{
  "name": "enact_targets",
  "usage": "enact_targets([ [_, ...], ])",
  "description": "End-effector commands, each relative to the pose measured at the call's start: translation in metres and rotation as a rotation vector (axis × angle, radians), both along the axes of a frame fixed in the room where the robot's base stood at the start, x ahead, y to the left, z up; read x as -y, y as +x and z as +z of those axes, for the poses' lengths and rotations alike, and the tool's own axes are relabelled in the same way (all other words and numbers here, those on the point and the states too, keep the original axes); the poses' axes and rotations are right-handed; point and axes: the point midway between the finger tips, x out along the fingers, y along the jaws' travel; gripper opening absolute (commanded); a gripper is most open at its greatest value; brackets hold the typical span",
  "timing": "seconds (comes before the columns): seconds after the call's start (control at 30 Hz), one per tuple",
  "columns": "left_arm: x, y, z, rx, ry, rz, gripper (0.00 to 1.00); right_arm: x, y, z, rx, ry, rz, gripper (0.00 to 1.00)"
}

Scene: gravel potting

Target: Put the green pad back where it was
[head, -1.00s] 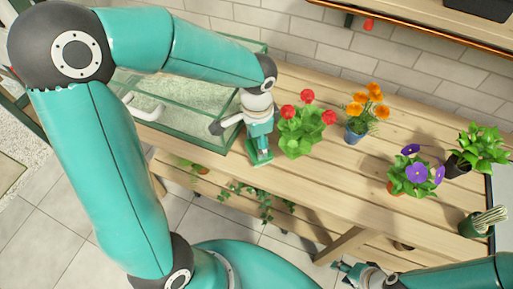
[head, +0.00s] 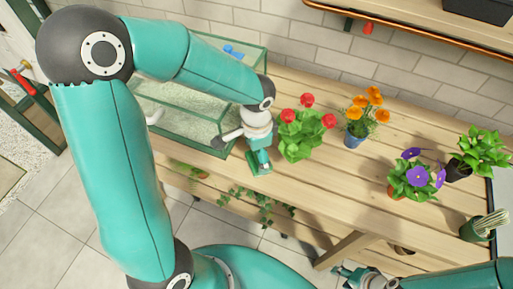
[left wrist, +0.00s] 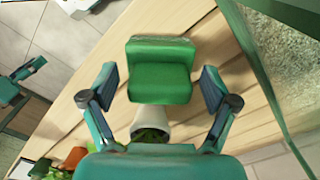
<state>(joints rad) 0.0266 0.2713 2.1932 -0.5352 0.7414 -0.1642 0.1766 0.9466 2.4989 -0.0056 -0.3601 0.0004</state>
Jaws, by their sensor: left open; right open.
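The green pad (head: 261,169) lies on the wooden bench (head: 335,195) near its front edge, beside the tank's right end. My left gripper (head: 258,160) points down over the pad and partly hides it in the head view. In the left wrist view the pad (left wrist: 160,72) lies between the two open fingers (left wrist: 159,88), with a gap visible on both sides. Whether the pad touches anything of the gripper is hard to tell. My right gripper (head: 346,273) is open and empty at the bottom of the head view, in front of the bench.
A green-framed glass tank (head: 185,143) with gravel stands left of the pad. The red-flowered plant (head: 300,137) is close on the right. Orange flowers (head: 357,120), purple flowers (head: 413,178), a leafy plant (head: 480,150) and a cactus (head: 485,224) stand farther right.

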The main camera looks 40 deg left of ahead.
Motion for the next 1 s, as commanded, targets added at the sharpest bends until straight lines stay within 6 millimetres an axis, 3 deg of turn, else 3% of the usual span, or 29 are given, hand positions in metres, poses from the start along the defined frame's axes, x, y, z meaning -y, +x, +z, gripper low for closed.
enact_targets([
  [0.17,0.0,0.001,0.014,0.004,0.001,0.002,0.87,0.0,0.0,0.002,0.0,0.0,0.0,0.45],
  [0.7,0.001,0.001,0.109,0.005,0.0,-0.001,0.87,0.0,0.0,0.008,0.0,0.0,0.0,0.45],
  [1.0,0.001,0.0,0.12,0.0,0.0,-0.001,0.87,0.0,0.0,0.008,0.0,0.0,0.0,0.45],
])
